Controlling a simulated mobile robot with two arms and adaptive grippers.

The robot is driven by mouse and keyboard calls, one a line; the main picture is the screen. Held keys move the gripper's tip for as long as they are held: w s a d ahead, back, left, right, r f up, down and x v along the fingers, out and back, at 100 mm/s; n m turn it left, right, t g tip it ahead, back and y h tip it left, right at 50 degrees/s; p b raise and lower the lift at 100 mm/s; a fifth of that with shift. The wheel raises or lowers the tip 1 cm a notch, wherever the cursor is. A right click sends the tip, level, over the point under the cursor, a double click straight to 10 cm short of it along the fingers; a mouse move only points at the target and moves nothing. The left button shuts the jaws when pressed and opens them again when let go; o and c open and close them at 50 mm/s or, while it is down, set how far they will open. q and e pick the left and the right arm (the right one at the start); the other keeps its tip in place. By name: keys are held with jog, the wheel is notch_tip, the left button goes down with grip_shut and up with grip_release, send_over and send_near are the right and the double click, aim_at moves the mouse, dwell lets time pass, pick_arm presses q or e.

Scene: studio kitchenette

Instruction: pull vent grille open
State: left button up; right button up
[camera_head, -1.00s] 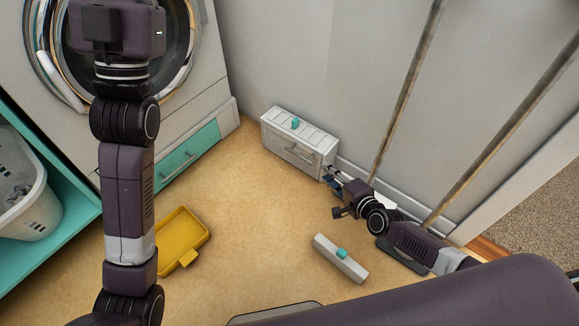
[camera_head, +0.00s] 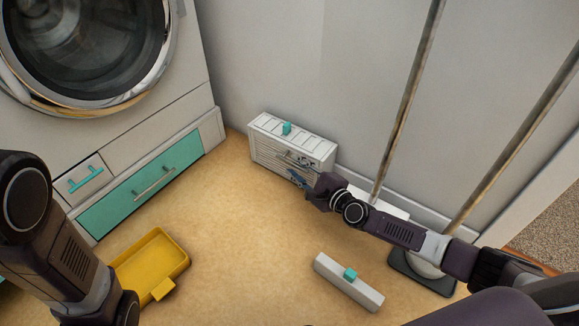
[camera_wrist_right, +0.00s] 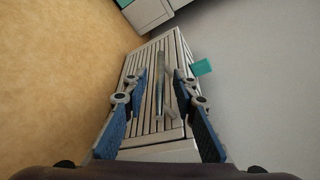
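The vent grille (camera_head: 268,158) is the slatted front of a low white box against the wall; it appears closed. In the right wrist view its slats (camera_wrist_right: 138,92) lie straight ahead. A grey bar handle (camera_wrist_right: 160,85) runs between my right gripper's fingers, with gaps on both sides. My right gripper (camera_head: 298,170) is open at the right part of the grille front. It also shows in the right wrist view (camera_wrist_right: 160,92). A small teal piece (camera_head: 287,128) is on top of the box. My left arm is at the left edge; its gripper is out of the picture.
A yellow tray (camera_head: 151,262) and a white block with a teal knob (camera_head: 345,283) lie on the floor. A washing machine (camera_head: 90,50) with a teal drawer (camera_head: 140,183) stands left. Two poles (camera_head: 408,100) lean at the right. Floor before the grille is clear.

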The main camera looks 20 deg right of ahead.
aim_at(293, 165)
jog(key=shift+b+x, duration=0.6)
jog(key=shift+x, duration=1.25)
grip_shut()
